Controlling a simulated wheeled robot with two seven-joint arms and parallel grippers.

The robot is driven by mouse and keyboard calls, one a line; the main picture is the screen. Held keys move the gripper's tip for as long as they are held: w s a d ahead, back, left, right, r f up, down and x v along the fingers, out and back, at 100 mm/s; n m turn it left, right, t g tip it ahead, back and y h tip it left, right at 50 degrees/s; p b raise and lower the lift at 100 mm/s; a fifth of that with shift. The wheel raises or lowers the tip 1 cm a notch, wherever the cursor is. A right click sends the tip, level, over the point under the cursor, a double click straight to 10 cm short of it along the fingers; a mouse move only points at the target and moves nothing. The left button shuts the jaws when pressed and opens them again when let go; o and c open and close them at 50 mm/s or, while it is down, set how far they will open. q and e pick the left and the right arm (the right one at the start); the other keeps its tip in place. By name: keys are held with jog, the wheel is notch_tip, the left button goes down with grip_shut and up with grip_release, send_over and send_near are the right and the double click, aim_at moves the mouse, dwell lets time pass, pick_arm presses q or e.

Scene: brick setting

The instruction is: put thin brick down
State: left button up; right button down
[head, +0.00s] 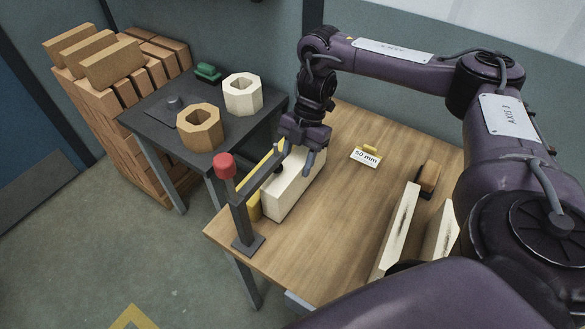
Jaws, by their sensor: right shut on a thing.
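My right gripper (298,166) points down over the wooden table (335,230), its fingers shut on a thin cream brick (292,192). The brick stands on its long edge, at or just above the tabletop; I cannot tell whether it touches. A yellow piece (256,203) shows behind it on its left. A dark stand with a red knob (225,166) and a bar partly hides the brick's left end. My left gripper is not in view.
A card reading "50 mm" (367,159), a brown-handled tool (428,179) and two long pale pieces (398,232) lie to the right. The table's middle is clear.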

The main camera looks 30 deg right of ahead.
jog(key=shift+s+a, duration=0.25)
jog(key=shift+a, duration=0.3)
jog(key=shift+s+a, duration=0.2)
jog(key=shift+a, duration=0.35)
jog(key=shift+f, duration=0.45)
jog(key=shift+w+d, duration=0.1)
jog(key=c, duration=0.7)
grip_release()
jog(key=shift+f, duration=0.1)
jog(key=p+v, duration=0.4)
jog(key=v, duration=0.8)
jog(key=shift+p, duration=0.3)
